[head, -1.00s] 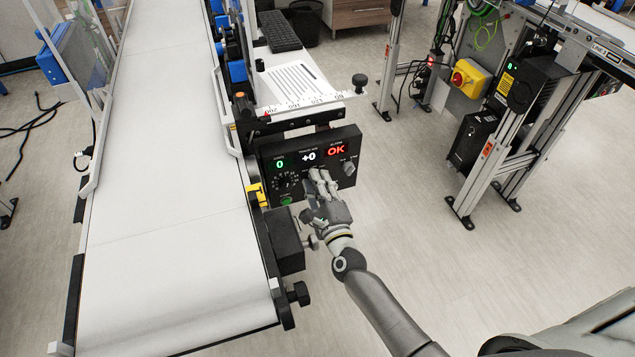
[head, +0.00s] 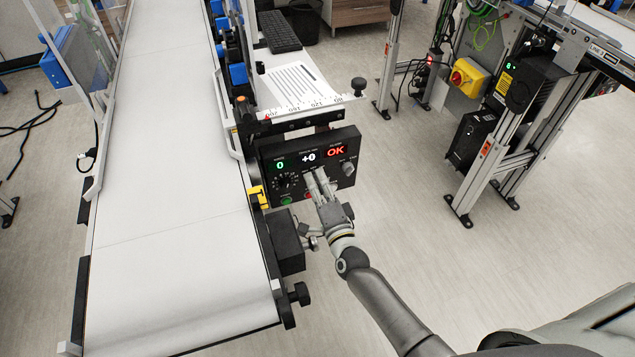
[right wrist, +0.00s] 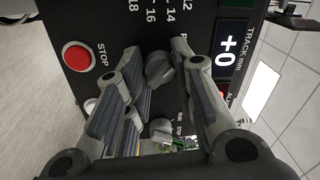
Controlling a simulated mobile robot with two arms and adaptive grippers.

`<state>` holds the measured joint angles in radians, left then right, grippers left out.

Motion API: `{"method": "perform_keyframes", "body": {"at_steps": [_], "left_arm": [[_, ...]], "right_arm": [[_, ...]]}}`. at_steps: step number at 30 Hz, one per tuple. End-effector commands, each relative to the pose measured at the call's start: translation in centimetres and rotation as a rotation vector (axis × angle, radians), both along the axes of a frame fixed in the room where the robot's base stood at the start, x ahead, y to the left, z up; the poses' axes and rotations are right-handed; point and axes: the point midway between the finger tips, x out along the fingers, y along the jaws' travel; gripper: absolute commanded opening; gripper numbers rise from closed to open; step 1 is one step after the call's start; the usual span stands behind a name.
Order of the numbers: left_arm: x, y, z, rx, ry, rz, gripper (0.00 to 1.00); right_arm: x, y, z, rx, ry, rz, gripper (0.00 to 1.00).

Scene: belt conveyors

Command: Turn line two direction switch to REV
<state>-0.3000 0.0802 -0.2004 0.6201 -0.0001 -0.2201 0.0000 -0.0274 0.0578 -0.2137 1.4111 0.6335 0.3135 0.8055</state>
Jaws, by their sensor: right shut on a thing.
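The black control panel (head: 346,180) hangs at the side of the white belt, with displays reading 0, +0 and OK. My right gripper (head: 318,174) reaches its lower middle from the front. In the right wrist view the gripper (right wrist: 158,80) is shut on a grey switch knob (right wrist: 160,68), with one finger on each side. The label by this knob is mostly hidden by a finger, so its setting cannot be read. A second grey knob (right wrist: 161,126), by RUN lettering, shows between the fingers. My left gripper is out of view.
The red STOP button (right wrist: 77,56) is close beside the fingers. A green button (head: 286,200) sits at the panel's lower left, and another knob (head: 348,168) at its right. The white belt (head: 165,200) runs along the left.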

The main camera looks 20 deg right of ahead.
Motion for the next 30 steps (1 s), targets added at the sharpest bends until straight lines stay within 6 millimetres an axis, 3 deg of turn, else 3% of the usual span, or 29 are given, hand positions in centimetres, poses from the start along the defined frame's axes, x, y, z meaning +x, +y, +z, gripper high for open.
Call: {"method": "perform_keyframes", "body": {"at_steps": [15, 16, 20, 30], "left_arm": [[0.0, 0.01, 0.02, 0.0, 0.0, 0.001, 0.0], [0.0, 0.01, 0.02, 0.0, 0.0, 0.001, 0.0], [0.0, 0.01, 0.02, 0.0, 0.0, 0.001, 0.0], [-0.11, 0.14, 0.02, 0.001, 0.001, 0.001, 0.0]], "right_arm": [[-0.11, -0.07, -0.35, -0.017, 0.006, 0.0, 0.01], [-0.12, -0.08, -0.34, -0.017, 0.006, 0.0, 0.28], [-0.09, -0.08, -0.27, -0.016, 0.005, 0.0, 0.45], [-0.1, -0.03, -0.1, -0.015, 0.002, 0.0, 0.47]]}}
